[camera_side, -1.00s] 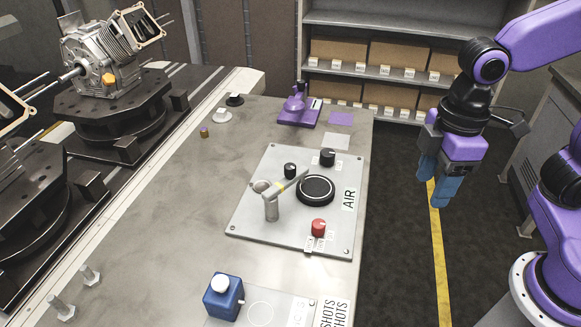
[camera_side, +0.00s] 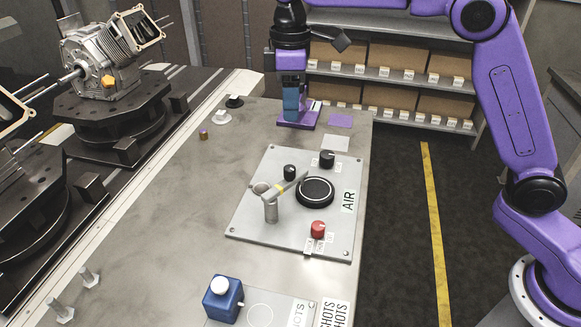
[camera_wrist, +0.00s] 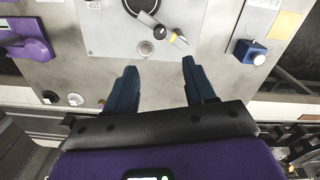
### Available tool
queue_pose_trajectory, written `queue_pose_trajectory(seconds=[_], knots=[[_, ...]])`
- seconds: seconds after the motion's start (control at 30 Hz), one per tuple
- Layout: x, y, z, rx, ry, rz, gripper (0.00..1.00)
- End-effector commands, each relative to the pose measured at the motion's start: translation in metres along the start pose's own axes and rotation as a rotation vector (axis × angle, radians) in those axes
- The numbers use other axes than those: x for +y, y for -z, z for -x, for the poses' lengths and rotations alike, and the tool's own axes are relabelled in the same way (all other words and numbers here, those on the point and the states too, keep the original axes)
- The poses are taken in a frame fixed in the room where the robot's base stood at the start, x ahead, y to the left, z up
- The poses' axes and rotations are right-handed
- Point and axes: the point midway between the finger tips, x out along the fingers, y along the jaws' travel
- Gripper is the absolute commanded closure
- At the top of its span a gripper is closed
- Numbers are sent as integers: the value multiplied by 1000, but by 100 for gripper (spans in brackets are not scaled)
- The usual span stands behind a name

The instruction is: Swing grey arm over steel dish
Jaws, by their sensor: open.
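The arm is not over the dish. My gripper (camera_side: 291,108) is over the far part of the bench, in front of the purple device, apart from the arm. In the wrist view its blue fingers (camera_wrist: 158,78) are open and empty.
The panel also carries a black ring (camera_side: 315,190), black knobs (camera_side: 327,158) and a red knob (camera_side: 318,228). A purple device (camera_side: 308,119) is partly hidden behind my fingers. A blue block with a white knob (camera_side: 223,297) stands near. The bench left of the panel is mostly clear.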

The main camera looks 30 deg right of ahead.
Motion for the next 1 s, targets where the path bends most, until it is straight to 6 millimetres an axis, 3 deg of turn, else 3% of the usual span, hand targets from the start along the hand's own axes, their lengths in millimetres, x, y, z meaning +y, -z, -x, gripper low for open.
queue_pose_trajectory(seconds=[0.17,0.8,1.0], knots=[[1,0,-17,-3,2,-1,46],[0,-1,-134,-3,1,-2,46],[0,0,-161,-1,0,-2,46]])
